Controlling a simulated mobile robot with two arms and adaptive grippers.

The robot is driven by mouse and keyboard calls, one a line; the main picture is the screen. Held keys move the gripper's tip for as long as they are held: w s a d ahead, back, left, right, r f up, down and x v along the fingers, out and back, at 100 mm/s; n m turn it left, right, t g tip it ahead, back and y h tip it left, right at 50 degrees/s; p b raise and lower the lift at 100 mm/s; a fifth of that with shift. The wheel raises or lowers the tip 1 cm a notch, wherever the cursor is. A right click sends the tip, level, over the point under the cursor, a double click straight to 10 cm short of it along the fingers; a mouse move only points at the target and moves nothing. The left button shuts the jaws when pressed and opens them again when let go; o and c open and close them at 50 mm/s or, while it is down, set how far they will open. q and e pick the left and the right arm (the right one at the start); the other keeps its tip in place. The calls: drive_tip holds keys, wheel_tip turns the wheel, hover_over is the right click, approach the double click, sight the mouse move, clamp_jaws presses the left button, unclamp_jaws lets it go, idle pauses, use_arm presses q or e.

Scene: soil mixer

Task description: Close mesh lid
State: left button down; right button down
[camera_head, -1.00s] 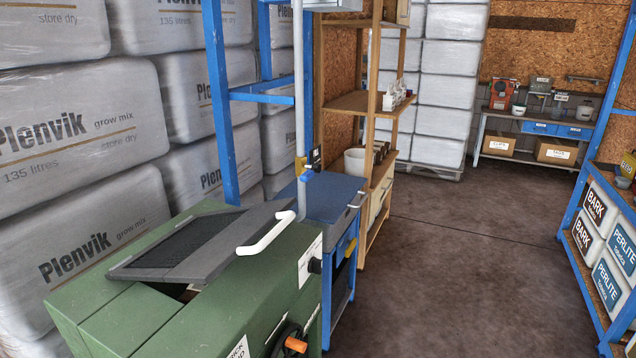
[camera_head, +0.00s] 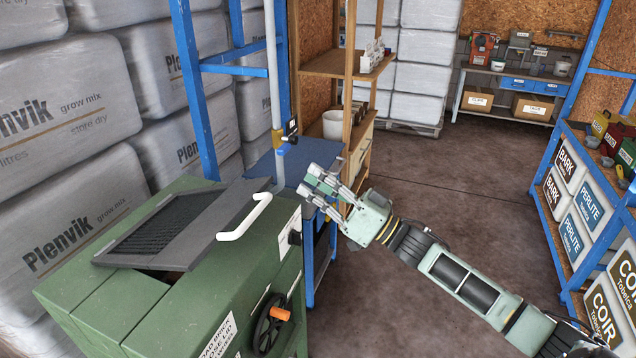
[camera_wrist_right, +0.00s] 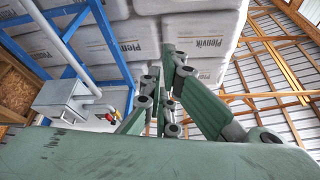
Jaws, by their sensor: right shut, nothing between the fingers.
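The dark grey mesh lid (camera_head: 172,230) sits on top of the green soil mixer (camera_head: 215,290) in the head view. The lid is tilted, its edge raised above the mixer's top, with a dark gap showing beneath its front side. A white handle (camera_head: 250,218) is fixed to the lid's right side. My right gripper (camera_head: 312,188) is to the right of the handle, apart from it, over the area beside the mixer. It is shut and empty, and it also shows in the right wrist view (camera_wrist_right: 165,100). My left gripper is not in view.
A blue bench (camera_head: 300,165) and a wooden shelf (camera_head: 345,66) stand behind the mixer. A grey pipe (camera_head: 273,90) rises behind the lid. A handwheel with an orange knob (camera_head: 281,314) sticks out of the mixer's front. Stacked Plenvik bales (camera_head: 75,175) line the left.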

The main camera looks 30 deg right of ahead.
drive_tip(key=p+x, duration=0.3)
drive_tip(key=x, duration=0.5)
drive_tip(key=shift+s+a+f+p, duration=0.1)
drive_tip(key=shift+s+f+p, duration=0.1)
drive_tip(key=shift+f, duration=0.5)
drive_tip(key=shift+s+f+p, duration=0.15)
drive_tip(key=shift+s+f, duration=0.05)
drive_tip(key=shift+f, duration=0.55)
drive_tip(key=shift+s+a+f+p, duration=0.1)
drive_tip(key=shift+s+f+p, duration=0.05)
drive_tip(key=shift+f, duration=0.55)
drive_tip(key=s+d+f+t+b, duration=0.1)
drive_tip(key=s+f+b, duration=0.1)
drive_tip(key=f+b, duration=0.7)
drive_tip(key=s+d+f+t+y+b, duration=0.1)
drive_tip(key=d+f+b, duration=0.1)
drive_tip(key=f+b, duration=0.8)
drive_tip(key=shift+s+t+b, duration=0.35)
drive_tip(key=shift+t+b, duration=0.05)
drive_tip(key=shift+b, duration=0.65)
drive_tip(key=shift+w+a+f, duration=0.1)
drive_tip(key=shift+w, duration=0.1)
